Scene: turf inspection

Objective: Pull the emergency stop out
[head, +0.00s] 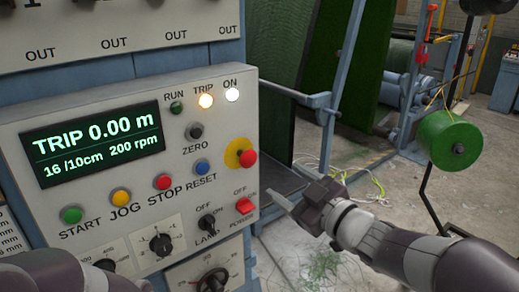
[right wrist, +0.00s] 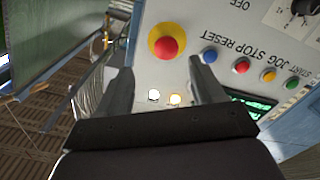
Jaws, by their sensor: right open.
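The emergency stop (head: 249,158) is a red mushroom button on a yellow disc (head: 235,151), at the right edge of the grey control panel. In the right wrist view the emergency stop (right wrist: 168,46) appears just beyond and between the fingertips. My right gripper (head: 284,190) is open and empty, to the right of and below the button in the head view, apart from it. Its two fingers also show in the right wrist view (right wrist: 160,70). Part of my left arm shows at the bottom left; its gripper is not in view.
The display (head: 92,143) reads TRIP 0.00 m; the TRIP lamp (head: 205,100) and ON lamp (head: 232,95) are lit. The blue RESET button (head: 202,166) and red power switch (head: 245,206) are near the stop. A green spool (head: 448,140) stands at the right.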

